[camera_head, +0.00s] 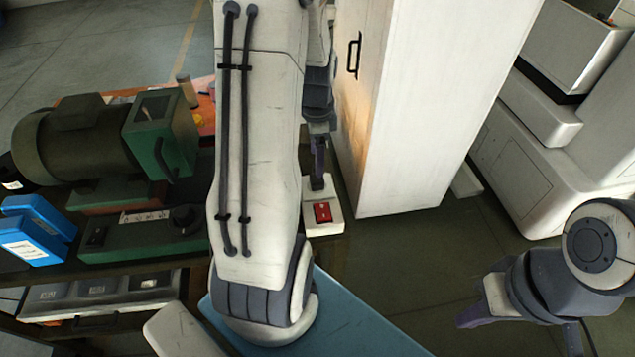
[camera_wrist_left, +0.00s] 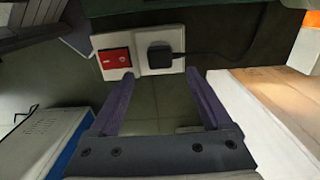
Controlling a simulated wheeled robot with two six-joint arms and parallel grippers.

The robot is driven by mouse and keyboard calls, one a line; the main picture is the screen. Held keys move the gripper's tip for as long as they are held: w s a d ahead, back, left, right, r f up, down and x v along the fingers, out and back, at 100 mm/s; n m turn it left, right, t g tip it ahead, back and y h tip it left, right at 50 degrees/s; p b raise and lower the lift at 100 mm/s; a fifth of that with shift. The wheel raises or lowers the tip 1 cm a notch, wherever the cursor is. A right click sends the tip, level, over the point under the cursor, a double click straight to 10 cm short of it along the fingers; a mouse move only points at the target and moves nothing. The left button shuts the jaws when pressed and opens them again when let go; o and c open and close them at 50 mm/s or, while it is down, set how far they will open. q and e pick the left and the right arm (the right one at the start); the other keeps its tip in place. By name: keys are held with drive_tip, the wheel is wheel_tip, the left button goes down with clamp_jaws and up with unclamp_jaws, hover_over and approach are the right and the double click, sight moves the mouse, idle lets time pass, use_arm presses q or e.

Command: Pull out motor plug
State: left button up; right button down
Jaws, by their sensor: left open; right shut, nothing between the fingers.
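The black motor plug (camera_wrist_left: 160,55) sits in a white socket box (camera_wrist_left: 143,44), beside a red switch (camera_wrist_left: 115,58), in the left wrist view. A dark cable (camera_wrist_left: 208,57) runs from the plug to the right. The socket box (camera_head: 335,210) and red switch (camera_head: 322,212) also show in the head view, where my gripper hides the plug. My left gripper (camera_head: 318,178) is open; in its wrist view the fingertips (camera_wrist_left: 160,75) are on either side of the plug in the picture, with nothing between them. My right gripper (camera_head: 470,315) is shut and empty at lower right, away from the socket.
A green motor (camera_head: 75,145) and a green control box (camera_head: 140,238) stand on the bench at left. Blue boxes (camera_head: 38,232) lie at its left end.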

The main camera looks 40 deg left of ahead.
use_arm(q)
wheel_tip(320, 180, down, 8)
drive_tip(key=b, duration=0.5)
drive_tip(key=shift+f+b, duration=0.1)
drive_tip(key=shift+b, duration=0.3)
drive_tip(key=shift+p, duration=0.3)
idle(0.5)
clamp_jaws()
drive_tip(key=shift+r, duration=0.2)
drive_tip(key=shift+r+p, duration=2.8)
drive_tip(key=shift+r, duration=0.1)
